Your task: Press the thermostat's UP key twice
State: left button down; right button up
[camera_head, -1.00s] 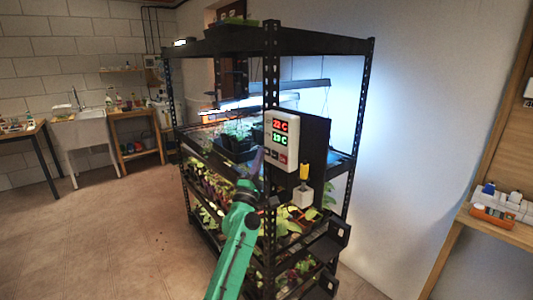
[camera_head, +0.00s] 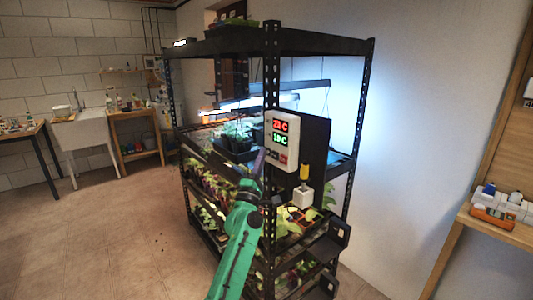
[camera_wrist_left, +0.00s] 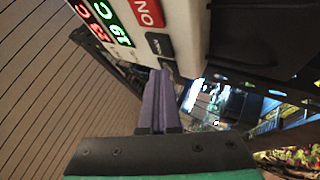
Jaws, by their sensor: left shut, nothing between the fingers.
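The white thermostat (camera_head: 295,129) hangs on the rack's front post, with a red readout above a green one. In the left wrist view the thermostat (camera_wrist_left: 184,18) shows from close up, turned, with a red key (camera_wrist_left: 147,13), a dark key (camera_wrist_left: 159,44) and a third key (camera_wrist_left: 169,67) partly showing beyond my fingertips. My left gripper (camera_head: 260,155) is shut and empty, its purple fingers pointing up at the thermostat's lower left. In the wrist view the left fingertips (camera_wrist_left: 160,74) are at the third key; I cannot tell whether they touch it. Key markings are mostly unreadable.
The black rack (camera_head: 271,60) holds seedling trays and lit lamps, and its post stands close to my left gripper. A white block with a yellow-handled tool (camera_head: 303,197) sits right below the thermostat. A wooden bench (camera_head: 513,222) stands at far right.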

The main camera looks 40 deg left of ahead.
pick_arm(q)
jog(key=shift+s+a, duration=0.15)
jog(key=shift+s, duration=0.6)
jog(key=shift+s+a+p, duration=0.15)
jog(key=shift+s+a, duration=0.1)
jog(key=shift+s, duration=0.55)
jog(key=shift+s+a+p, duration=0.2)
jog(key=shift+s+a, duration=0.05)
jog(key=shift+s, duration=0.55)
jog(key=shift+s+a+p, duration=0.15)
jog(key=shift+s+a, duration=0.1)
jog(key=shift+s, duration=0.55)
dwell(0.7)
jog(key=s+p, duration=0.1)
jog(key=p, duration=0.4)
jog(key=s+a+p, duration=0.1)
jog(key=s+p, duration=0.1)
jog(key=p, duration=0.2)
jog(key=shift+s+p, duration=0.25)
jog(key=shift+p, duration=0.1)
